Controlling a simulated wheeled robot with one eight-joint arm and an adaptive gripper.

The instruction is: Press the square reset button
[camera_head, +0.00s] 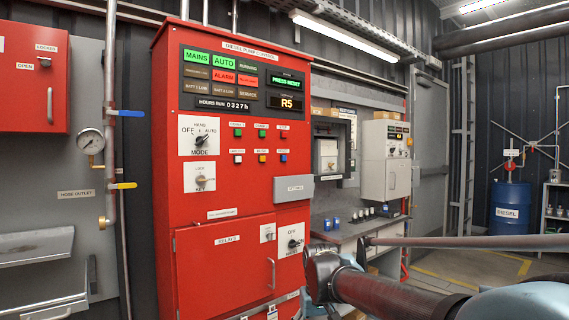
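A red cabinet labelled "DIESEL PUMP CONTROL" (167,130) stands left of centre. Its front carries two rows of small square buttons: a green button (238,132), a second green button (262,133) and a red button (284,134) above, with a white button (238,158), a yellow button (262,158) and a blue button (283,158) below. Their labels are too small to read, so I cannot tell which is reset. A small display (287,82) reads "PRESS RESET" in green. My arm's links show at the lower right; I cannot make out my gripper.
A grey box (294,188) juts from the cabinet below the buttons. A MODE knob (201,140) and a key switch (201,178) sit left of them. A workbench (345,229) stands behind on the right, and a blue diesel drum (509,209) farther right.

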